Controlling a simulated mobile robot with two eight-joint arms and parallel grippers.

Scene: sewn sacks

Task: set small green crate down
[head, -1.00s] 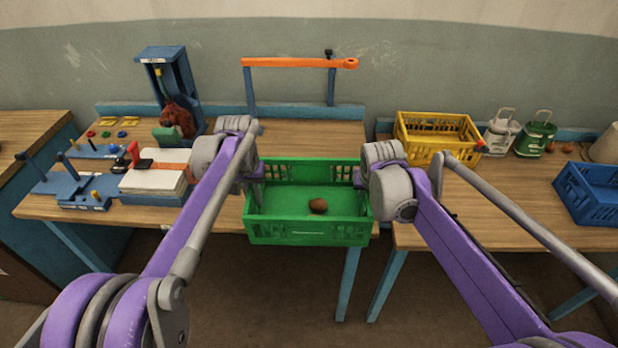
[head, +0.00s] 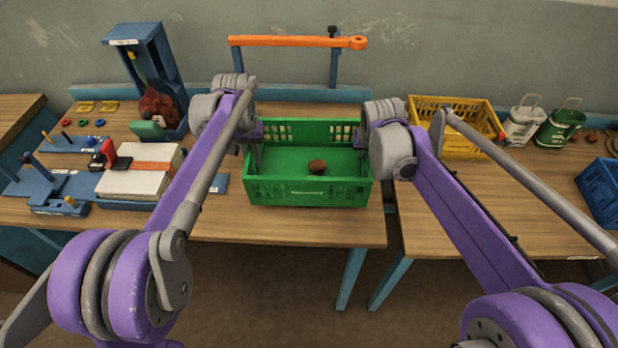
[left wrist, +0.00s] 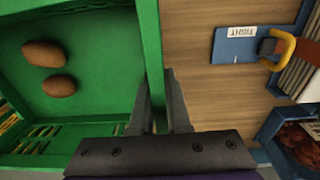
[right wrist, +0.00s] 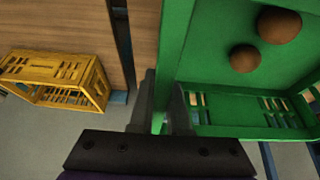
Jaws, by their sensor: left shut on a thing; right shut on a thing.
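The small green crate (head: 310,192) is over the near right part of the left table in the head view. It looks level; I cannot tell whether its base touches the tabletop. A brown potato-like lump (head: 317,166) lies inside; the left wrist view shows two such lumps (left wrist: 43,54). My left gripper (head: 256,150) is shut on the crate's left wall, which also shows between its fingers in the left wrist view (left wrist: 150,60). My right gripper (head: 362,152) is shut on the right wall, seen in the right wrist view (right wrist: 172,70).
A yellow crate (head: 455,148) stands on the right table (head: 500,205), with white and green canisters (head: 558,122) beyond it. A blue crate (head: 600,190) is at far right. Left of the green crate lie a paper stack (head: 135,180) and blue fixtures. An orange bar (head: 290,41) stands behind.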

